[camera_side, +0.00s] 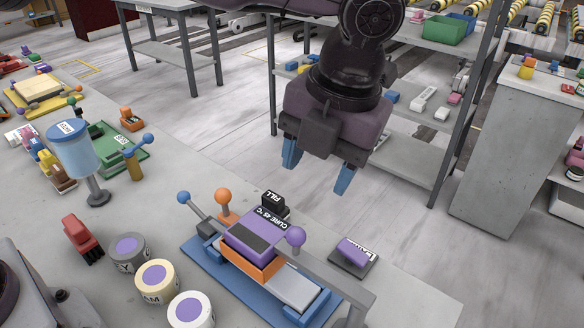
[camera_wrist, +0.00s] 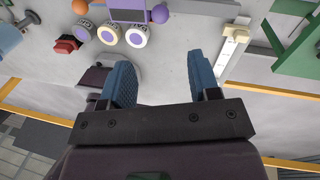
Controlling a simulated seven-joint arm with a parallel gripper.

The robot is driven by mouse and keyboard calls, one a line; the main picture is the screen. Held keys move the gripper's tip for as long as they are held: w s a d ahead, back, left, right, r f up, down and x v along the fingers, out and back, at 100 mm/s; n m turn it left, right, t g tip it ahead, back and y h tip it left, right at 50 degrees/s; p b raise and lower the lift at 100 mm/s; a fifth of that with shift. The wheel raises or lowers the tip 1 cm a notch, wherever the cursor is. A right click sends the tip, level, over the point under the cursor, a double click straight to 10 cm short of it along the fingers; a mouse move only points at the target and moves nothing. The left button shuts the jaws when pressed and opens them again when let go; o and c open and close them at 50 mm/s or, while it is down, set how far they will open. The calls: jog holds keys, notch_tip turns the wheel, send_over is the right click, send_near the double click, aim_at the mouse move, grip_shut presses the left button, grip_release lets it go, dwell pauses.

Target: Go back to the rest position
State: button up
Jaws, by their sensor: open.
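My gripper (camera_side: 318,167) hangs in the air in the upper middle of the side view. Its two blue fingers are apart with nothing between them. In the wrist view my gripper (camera_wrist: 160,80) also shows both fingers spread and empty, with the slab surface beyond. The grey stone slab (camera_side: 150,215) lies below and to the left of the gripper in the side view. The gripper is clear of everything on it.
A purple block labelled CURE (camera_side: 252,235) sits on an orange piece over a blue-based fixture (camera_side: 215,262) near the slab's edge. A grey cabinet (camera_side: 505,150) stands right.

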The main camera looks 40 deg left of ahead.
jog(key=s+a+r+n+t, duration=0.2)
jog(key=s+a+n, duration=0.4)
jog(key=a+n, duration=0.3)
jog(key=s+a+r+n+t+h, duration=0.1)
jog(key=s+a+n+t, duration=0.1)
jog(key=s+a+n, duration=0.4)
jog(key=s+a+r+n+t+h, duration=0.1)
jog(key=s+a+n, duration=0.5)
jog(key=a+n, duration=0.6)
jog(key=r+n+t, duration=0.1)
jog(key=n, duration=0.6)
jog(key=shift+r, duration=0.35)
jog(key=shift+s+a, duration=0.1)
jog(key=shift+c, duration=0.2)
